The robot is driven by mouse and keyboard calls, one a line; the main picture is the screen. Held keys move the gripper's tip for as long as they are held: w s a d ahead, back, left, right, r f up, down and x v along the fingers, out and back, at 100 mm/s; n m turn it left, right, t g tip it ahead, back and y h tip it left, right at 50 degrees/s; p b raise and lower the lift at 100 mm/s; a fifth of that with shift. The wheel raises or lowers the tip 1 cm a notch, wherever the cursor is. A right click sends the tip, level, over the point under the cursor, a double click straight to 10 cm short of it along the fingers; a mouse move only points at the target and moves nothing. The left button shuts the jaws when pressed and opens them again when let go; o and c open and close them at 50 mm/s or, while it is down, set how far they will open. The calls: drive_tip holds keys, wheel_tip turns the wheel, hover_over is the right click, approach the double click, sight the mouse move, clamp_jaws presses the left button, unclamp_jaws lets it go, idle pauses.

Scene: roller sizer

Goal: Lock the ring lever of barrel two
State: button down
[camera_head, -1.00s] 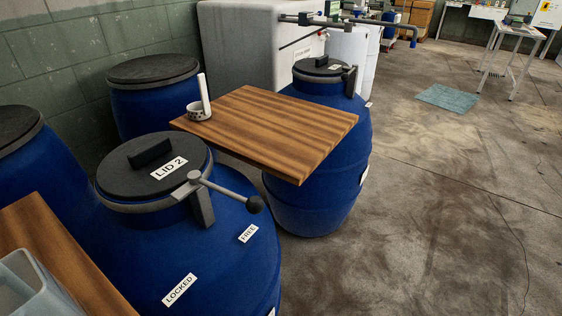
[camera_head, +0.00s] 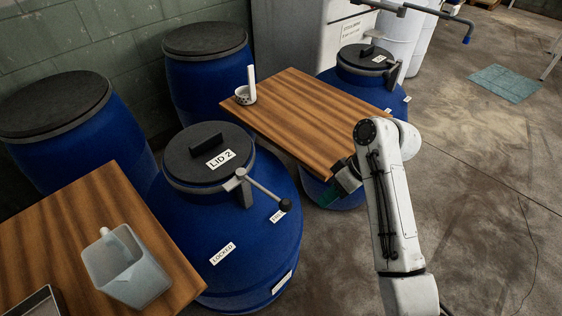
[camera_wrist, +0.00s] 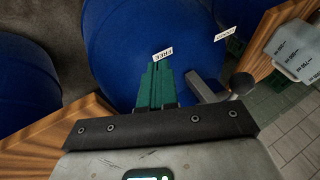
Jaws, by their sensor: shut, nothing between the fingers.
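Barrel two (camera_head: 262,225) is the blue drum with the black lid marked LID 2 (camera_head: 208,156). Its grey ring lever (camera_head: 262,188) with a dark ball knob (camera_head: 285,205) points to the lower right, by the FREE label (camera_head: 277,216). The LOCKED label (camera_head: 223,254) is further left on the barrel. My gripper (camera_head: 330,195) is right of the knob, apart from it, partly hidden by my arm. In the wrist view the green fingers (camera_wrist: 157,82) are together and empty, with the lever's knob (camera_wrist: 242,83) to their right and the FREE label (camera_wrist: 163,55) just beyond their tips.
A wooden board (camera_head: 300,112) with a small cup (camera_head: 245,95) lies behind the lever, at upper right. Another wooden board (camera_head: 60,245) with a translucent jug (camera_head: 130,265) is at lower left. Other blue barrels (camera_head: 208,85) stand behind. The floor at right is open.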

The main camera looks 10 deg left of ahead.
drive_tip(key=w+a+r+n+p, duration=0.1)
drive_tip(key=w+a+r+p, duration=0.1)
drive_tip(key=r, duration=0.5)
drive_tip(key=w+a+r+n+g+p, duration=0.1)
drive_tip(key=w+r+p, duration=0.1)
drive_tip(key=r, duration=0.4)
drive_tip(key=shift+w+a+r+n+y, duration=0.3)
drive_tip(key=shift+a+r, duration=0.05)
drive_tip(key=shift+r, duration=0.05)
drive_tip(key=s+a+f+p, duration=0.3)
drive_tip(key=s+a+f, duration=0.2)
drive_tip(key=a+f, duration=0.2)
drive_tip(key=shift+a+f+p, duration=0.3)
drive_tip(key=shift+f+p, duration=0.1)
drive_tip(key=shift+f, duration=0.45)
drive_tip(key=shift+s+a+f, duration=0.1)
drive_tip(key=shift+s+a, duration=0.05)
